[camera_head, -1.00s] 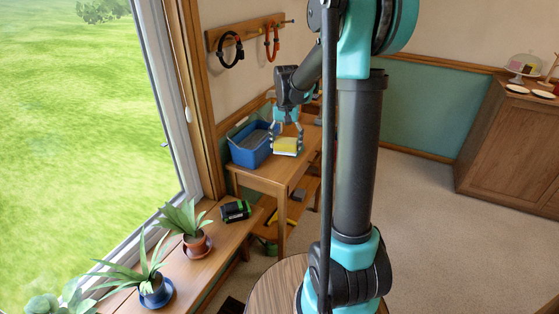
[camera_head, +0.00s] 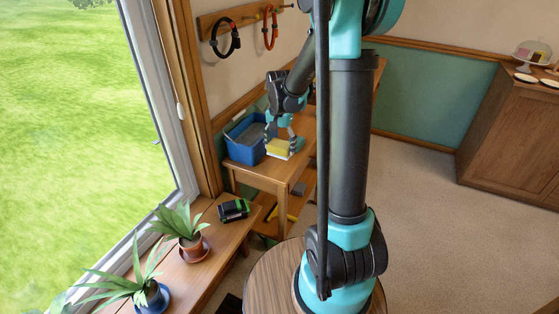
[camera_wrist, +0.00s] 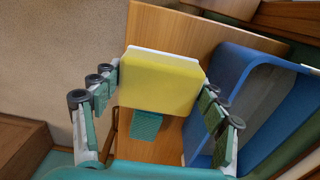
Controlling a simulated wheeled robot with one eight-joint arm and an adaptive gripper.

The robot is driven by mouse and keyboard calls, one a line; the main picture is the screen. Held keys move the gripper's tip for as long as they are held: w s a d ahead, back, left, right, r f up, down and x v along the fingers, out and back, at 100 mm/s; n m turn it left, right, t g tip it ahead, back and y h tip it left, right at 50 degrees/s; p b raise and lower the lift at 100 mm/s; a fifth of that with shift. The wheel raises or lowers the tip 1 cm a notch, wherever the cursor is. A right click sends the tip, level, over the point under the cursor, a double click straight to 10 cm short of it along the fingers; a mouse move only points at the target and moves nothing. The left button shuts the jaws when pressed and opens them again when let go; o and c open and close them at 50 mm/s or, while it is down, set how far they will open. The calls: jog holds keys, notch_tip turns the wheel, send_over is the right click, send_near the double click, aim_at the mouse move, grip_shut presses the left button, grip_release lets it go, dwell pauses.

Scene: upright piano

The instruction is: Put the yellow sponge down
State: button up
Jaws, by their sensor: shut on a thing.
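The yellow sponge (camera_wrist: 160,82) is held between the two fingers of my gripper (camera_wrist: 158,90) in the wrist view, with a white layer along its far edge. In the head view the sponge (camera_head: 278,147) is at my gripper (camera_head: 281,133), over the front part of the wooden table (camera_head: 258,172), just right of the blue bin. The fingers are shut on its sides. The wrist view shows the tabletop (camera_wrist: 172,30) under the sponge; I cannot tell whether the sponge touches it.
A blue bin (camera_head: 240,152) stands close by on the table; the wrist view shows its rim (camera_wrist: 226,62) next to my finger. A small green ribbed thing (camera_wrist: 146,125) shows below the sponge. Potted plants (camera_head: 186,228) and a black-green box (camera_head: 233,209) are on the sill bench.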

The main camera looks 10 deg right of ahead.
aim_at(280, 145)
jog(key=shift+f, duration=3.2)
jog(key=o, duration=1.1)
jog(key=shift+f, duration=0.1)
notch_tip(280, 145, up, 12)
jog(key=shift+f, duration=0.1)
jog(key=shift+s, duration=0.1)
jog(key=s+d+f+n+t, duration=0.1)
jog(key=s+f+n, duration=0.1)
jog(key=s, duration=0.5)
jog(key=s+d+f+n+t, duration=0.1)
jog(key=s+d+f+n, duration=0.1)
jog(key=s, duration=0.5)
jog(key=s+d+f+n+t, duration=0.1)
jog(key=s+f+n+t, duration=0.1)
jog(key=s, duration=0.5)
jog(key=shift+s+d+f+n, duration=0.15)
jog(key=shift+s+f+n, duration=0.15)
jog(key=shift+n, duration=0.3)
